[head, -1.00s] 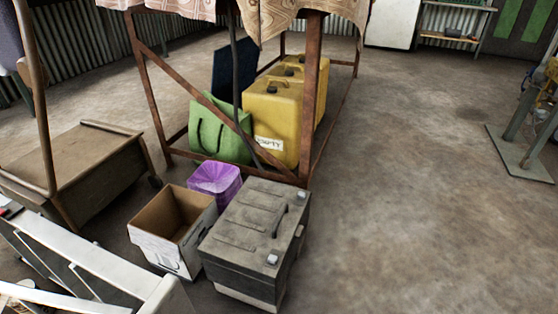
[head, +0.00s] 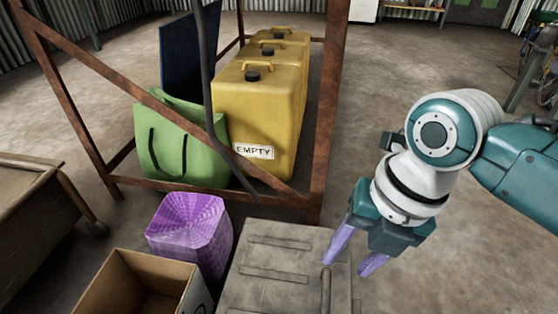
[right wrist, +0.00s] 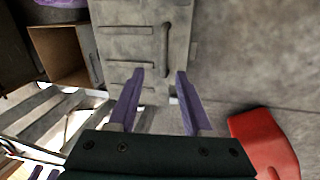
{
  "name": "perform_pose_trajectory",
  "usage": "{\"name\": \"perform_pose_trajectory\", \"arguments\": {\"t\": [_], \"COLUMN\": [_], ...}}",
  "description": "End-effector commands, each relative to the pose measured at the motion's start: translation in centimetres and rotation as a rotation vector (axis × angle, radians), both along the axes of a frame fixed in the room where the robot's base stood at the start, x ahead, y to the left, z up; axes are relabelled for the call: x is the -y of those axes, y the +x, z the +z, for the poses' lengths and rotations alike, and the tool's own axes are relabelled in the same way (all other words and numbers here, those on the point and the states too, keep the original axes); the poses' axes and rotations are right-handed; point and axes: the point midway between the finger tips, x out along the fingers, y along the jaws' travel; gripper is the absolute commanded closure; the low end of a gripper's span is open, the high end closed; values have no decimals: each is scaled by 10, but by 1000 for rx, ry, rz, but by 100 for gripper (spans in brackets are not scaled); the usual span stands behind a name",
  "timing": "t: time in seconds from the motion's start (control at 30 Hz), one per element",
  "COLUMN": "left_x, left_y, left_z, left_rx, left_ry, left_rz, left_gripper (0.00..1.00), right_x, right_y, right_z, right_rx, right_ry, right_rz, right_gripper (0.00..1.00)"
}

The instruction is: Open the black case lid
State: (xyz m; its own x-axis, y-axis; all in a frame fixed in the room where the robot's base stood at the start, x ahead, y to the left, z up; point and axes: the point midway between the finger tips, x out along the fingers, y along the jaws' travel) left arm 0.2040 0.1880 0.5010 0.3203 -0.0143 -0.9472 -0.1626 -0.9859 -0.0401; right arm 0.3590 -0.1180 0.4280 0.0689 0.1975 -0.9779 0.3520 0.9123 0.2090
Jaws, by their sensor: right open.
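The black case (head: 270,275) stands on the floor at the bottom middle of the head view, dusty grey, with a ribbed lid that is shut. Its near part is cut off by the frame. In the right wrist view the case lid (right wrist: 118,45) fills the upper middle, with its handle (right wrist: 165,50) along the right side. My right gripper (head: 352,262) is open and empty, above and beside the right edge of the lid. In the right wrist view its two purple fingers (right wrist: 157,85) are apart with nothing between them.
An open cardboard box (head: 140,285) and a purple woven basket (head: 188,228) stand left of the case. A rusty table frame (head: 325,110) with yellow cans (head: 255,110) and a green bag (head: 180,145) stands behind. A red object (right wrist: 264,140) lies at lower right.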

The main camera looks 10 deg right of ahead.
Motion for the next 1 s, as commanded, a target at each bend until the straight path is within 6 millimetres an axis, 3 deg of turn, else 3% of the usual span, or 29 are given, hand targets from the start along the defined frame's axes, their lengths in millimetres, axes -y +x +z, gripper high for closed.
{"name": "perform_pose_trajectory", "arguments": {"t": [0.17,0.6,0.77,1.0], "left_x": [-1,0,0,2], "left_y": [-1,-4,-3,-2], "left_z": [-12,-76,-84,-84], "left_rx": [-2,-12,-9,-8], "left_ry": [5,2,0,-6], "left_rz": [-4,-6,-3,1], "left_gripper": [50,50,50,50], "right_x": [3,-11,-14,-15], "right_y": [6,11,12,12], "right_z": [-13,-89,-100,-101], "right_rx": [9,10,11,11], "right_ry": [-13,-12,-12,-12], "right_rz": [85,85,84,84], "right_gripper": [50,50,50,50]}}
